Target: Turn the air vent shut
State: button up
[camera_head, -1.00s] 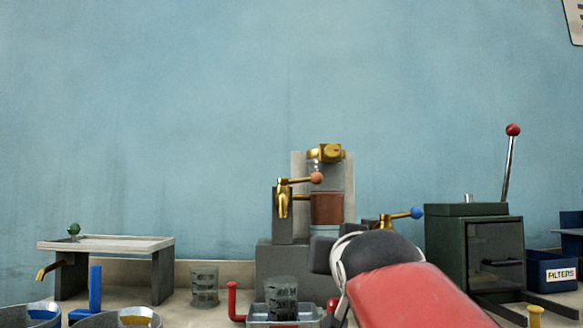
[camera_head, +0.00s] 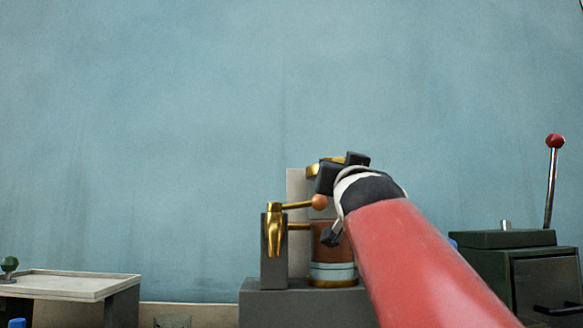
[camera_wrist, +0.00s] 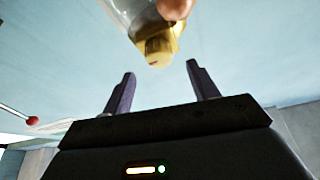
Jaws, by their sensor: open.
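The brass fitting (camera_head: 312,170) on top of the glass column looks like the air vent. In the head view my gripper (camera_head: 342,168) is up at this fitting and covers much of it. In the wrist view the rounded brass end (camera_wrist: 157,50) lies just beyond the gap between my two fingers (camera_wrist: 160,75). The fingers stand apart and hold nothing. The clear glass (camera_wrist: 125,12) runs up from the brass, with a copper-coloured ball (camera_wrist: 175,8) in front. Whether the fingers touch the fitting cannot be told.
A brass tap (camera_head: 274,235) with a copper ball lever (camera_head: 318,202) stands close on the left of the column. A dark green box (camera_head: 505,265) with a red-knobbed lever (camera_head: 555,141) is at right. A low tray stand (camera_head: 75,284) is at left. The wall above is clear.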

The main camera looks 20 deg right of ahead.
jog(key=x, duration=0.3)
jog(key=shift+w+d+r+p, duration=0.15)
jog(key=shift+w+p, duration=0.2)
jog(key=shift+p, duration=0.05)
jog(key=c, duration=1)
